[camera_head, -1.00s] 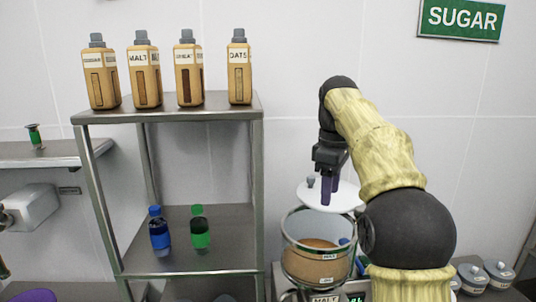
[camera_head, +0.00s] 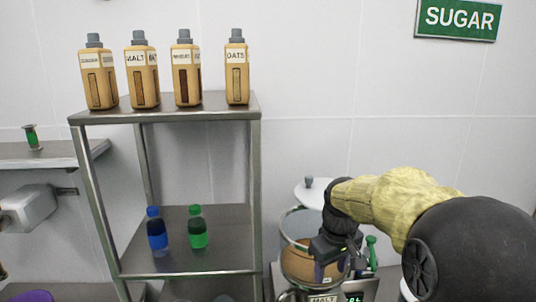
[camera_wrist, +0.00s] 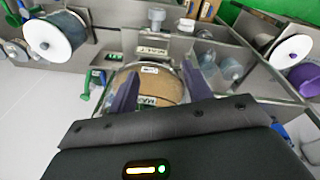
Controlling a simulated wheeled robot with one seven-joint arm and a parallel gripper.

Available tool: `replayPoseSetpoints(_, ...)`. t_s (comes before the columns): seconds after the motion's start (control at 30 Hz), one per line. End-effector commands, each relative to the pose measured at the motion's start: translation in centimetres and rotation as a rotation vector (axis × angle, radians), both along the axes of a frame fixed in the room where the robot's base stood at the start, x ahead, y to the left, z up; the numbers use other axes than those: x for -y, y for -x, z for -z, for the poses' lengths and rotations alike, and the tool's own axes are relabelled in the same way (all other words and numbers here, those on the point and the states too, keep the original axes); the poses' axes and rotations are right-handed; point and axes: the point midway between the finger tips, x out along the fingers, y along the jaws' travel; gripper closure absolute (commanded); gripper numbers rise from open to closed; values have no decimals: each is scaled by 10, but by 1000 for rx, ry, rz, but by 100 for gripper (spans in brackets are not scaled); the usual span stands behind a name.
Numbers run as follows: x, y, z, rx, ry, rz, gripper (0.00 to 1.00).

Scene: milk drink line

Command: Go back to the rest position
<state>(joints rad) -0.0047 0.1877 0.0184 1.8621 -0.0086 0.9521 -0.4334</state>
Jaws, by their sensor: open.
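My gripper (camera_head: 325,268) is low in front of a clear pot (camera_head: 296,262) with brown contents in the head view. In the wrist view its two purple fingers are spread apart, with nothing gripped between them (camera_wrist: 160,92). The pot also shows in the wrist view (camera_wrist: 158,82), beyond and between the fingers; I cannot tell whether they touch it. My arm comes in from the right and hides the pot's right part.
A white lid (camera_head: 313,194) with a grey knob shows behind the pot. A metal rack (camera_head: 190,112) at left bears several tan bottles on top, and a blue bottle (camera_head: 157,232) and a green bottle (camera_head: 197,228) lower down. A SUGAR sign (camera_head: 458,19) hangs on the wall.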

Motion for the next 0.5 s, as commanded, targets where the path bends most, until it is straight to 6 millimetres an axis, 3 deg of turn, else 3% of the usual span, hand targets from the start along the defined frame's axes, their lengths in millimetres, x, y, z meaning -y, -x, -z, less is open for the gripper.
replayPoseSetpoints(0.2, 3, 54, 51, 32, -29, 183, 50)
replayPoseSetpoints(0.5, 7, 113, 94, 70, -65, 364, 50)
